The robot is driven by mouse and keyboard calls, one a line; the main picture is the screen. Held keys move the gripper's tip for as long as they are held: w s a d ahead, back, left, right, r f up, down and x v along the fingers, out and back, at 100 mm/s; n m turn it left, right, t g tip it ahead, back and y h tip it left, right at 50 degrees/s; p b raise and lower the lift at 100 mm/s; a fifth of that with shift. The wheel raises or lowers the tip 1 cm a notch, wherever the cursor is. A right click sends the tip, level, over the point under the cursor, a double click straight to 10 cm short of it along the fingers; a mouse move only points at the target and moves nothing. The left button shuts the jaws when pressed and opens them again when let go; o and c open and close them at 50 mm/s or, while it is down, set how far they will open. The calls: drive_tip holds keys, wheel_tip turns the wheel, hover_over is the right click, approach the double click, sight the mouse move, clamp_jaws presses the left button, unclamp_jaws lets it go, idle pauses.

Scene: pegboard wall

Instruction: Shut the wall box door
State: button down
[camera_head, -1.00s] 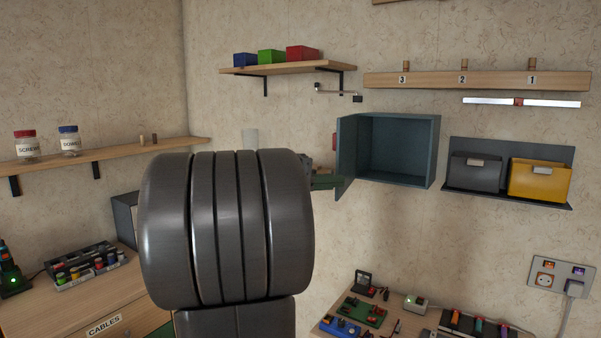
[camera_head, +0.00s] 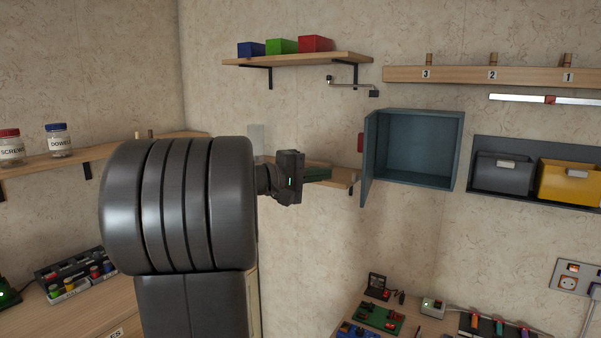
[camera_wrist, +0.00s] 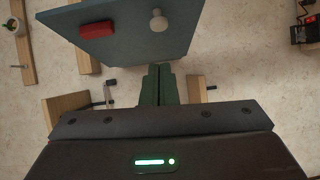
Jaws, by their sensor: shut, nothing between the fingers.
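The blue-grey wall box (camera_head: 420,148) hangs on the wall, its front open and its inside looking empty. Its door (camera_head: 370,160) stands swung out on the left side, seen nearly edge-on, with a red handle (camera_head: 361,142). In the wrist view the door (camera_wrist: 125,45) fills the upper middle, with the red handle (camera_wrist: 97,30) and a pale round knob (camera_wrist: 158,20) on it. My gripper (camera_head: 322,172) is left of the door, its green fingers shut and empty. In the wrist view the fingertips (camera_wrist: 158,72) lie close by the door's near edge; contact cannot be told.
A shelf with coloured bins (camera_head: 295,60) and a crank-like bar (camera_head: 352,86) are above left of the box. A grey bin (camera_head: 500,174) and a yellow bin (camera_head: 568,183) hang to its right. A workbench (camera_head: 425,325) with small devices stands below. A small wooden shelf (camera_head: 345,178) is behind my fingers.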

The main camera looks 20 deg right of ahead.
drive_tip(key=s+d, duration=0.2)
drive_tip(key=d, duration=0.1)
drive_tip(key=shift+s+d+f+p, duration=0.1)
drive_tip(key=shift+d+f+p, duration=0.05)
drive_tip(key=shift+d+p, duration=0.15)
drive_tip(key=shift+s+f, duration=0.1)
drive_tip(key=shift+s, duration=0.05)
